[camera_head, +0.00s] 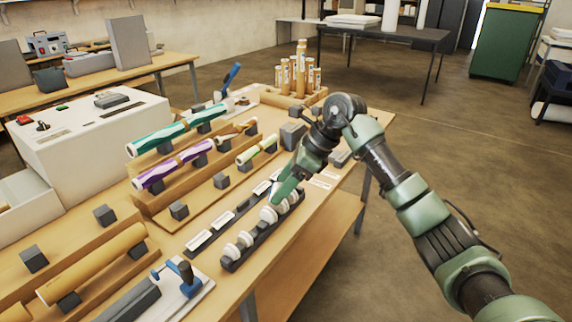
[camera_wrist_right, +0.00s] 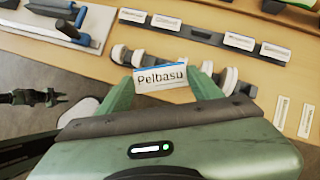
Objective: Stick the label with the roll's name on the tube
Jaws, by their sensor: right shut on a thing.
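My right gripper (camera_head: 276,204) is low over the front of the table, by the dark rack of white discs. In the right wrist view its green fingers are shut on a white label (camera_wrist_right: 161,78) with a blue top edge, reading "Pelbasu". More white labels (camera_wrist_right: 201,38) sit on a dark strip (camera_head: 226,220) beside the rack. A bare cardboard tube (camera_head: 92,262) lies on supports at the near left. Several labelled tubes (camera_head: 300,72) stand in a wooden box at the back.
The rack of white discs (camera_head: 236,252) is close to the right gripper. Teal (camera_head: 165,137), purple (camera_head: 174,166) and green (camera_head: 257,150) patterned rolls lie on wooden stands. The white laminator (camera_head: 88,136) is at left. A blue-handled tool (camera_head: 180,275) sits at the near edge.

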